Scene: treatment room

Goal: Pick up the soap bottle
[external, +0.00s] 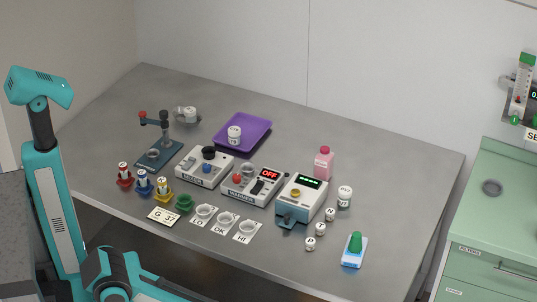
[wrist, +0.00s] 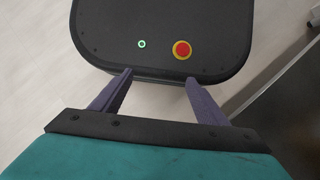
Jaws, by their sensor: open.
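The soap bottle, a pink bottle with a darker pink cap (external: 323,163), stands upright toward the back right of the grey table (external: 390,165) in the external view. It is behind the device with the green display. My gripper (wrist: 158,77) shows in the wrist view with its two purple fingers apart and nothing between them. The bottle is not in the wrist view. In the external view my arm is at the left, far from the bottle, and the fingers cannot be made out there.
A device with a green display (external: 301,199) stands in front of the bottle, and a white jar (external: 344,196) stands to its front right. A purple tray (external: 262,133) lies to the left. A blue-and-white item with a green top (external: 355,247) is near the front edge. The back right tabletop is clear.

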